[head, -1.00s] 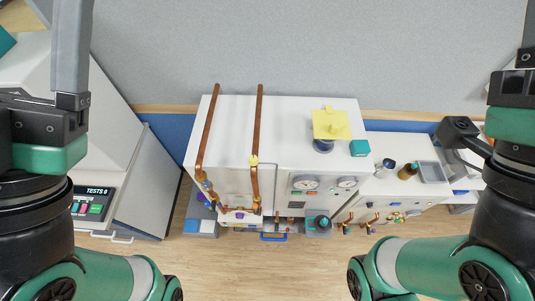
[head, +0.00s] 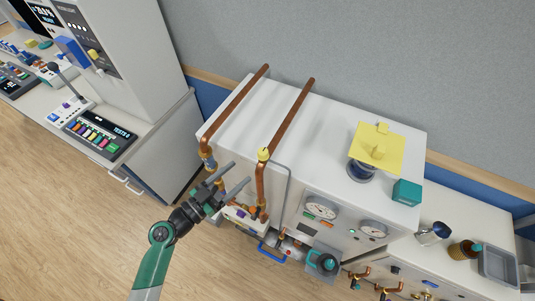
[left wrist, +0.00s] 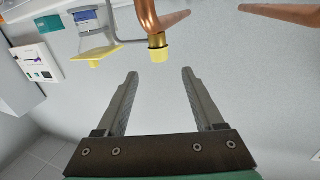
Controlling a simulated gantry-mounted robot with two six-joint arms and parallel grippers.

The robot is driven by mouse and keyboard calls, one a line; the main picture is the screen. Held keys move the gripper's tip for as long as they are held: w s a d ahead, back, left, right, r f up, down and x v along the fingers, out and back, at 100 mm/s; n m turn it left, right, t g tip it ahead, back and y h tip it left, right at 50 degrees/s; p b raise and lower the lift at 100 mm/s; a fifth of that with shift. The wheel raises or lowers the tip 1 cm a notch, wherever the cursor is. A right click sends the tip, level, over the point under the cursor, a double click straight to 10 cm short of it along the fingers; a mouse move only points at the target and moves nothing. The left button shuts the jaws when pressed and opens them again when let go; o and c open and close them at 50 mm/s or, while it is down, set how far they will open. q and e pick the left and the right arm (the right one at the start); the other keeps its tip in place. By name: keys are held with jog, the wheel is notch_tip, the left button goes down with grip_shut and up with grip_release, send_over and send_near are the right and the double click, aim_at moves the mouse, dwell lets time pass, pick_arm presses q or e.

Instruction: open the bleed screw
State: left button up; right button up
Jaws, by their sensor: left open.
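A yellow cap on a brass collar, which looks like the bleed screw (head: 263,154), sits on the elbow of the right copper pipe (head: 290,118). The cap also shows in the left wrist view (left wrist: 158,53), above and between the fingers, which are clear of it. My left gripper (head: 242,172) is open and empty, its two fingers pointing toward the pipe elbows. In the left wrist view my gripper (left wrist: 158,72) shows both fingers wide apart. My right gripper is not in view.
A second copper pipe (head: 236,106) runs left of the first on the white cabinet (head: 330,150). A control desk (head: 110,135) stands at left. Open floor lies in front.

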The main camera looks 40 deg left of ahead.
aim_at(259, 156)
pick_arm(q)
jog(key=w+p, duration=0.1)
jog(key=w, duration=0.9)
jog(key=shift+d+r+p, duration=0.1)
jog(key=shift+p, duration=0.3)
jog(key=shift+w, duration=0.6)
jog(key=shift+c, duration=0.2)
grip_shut()
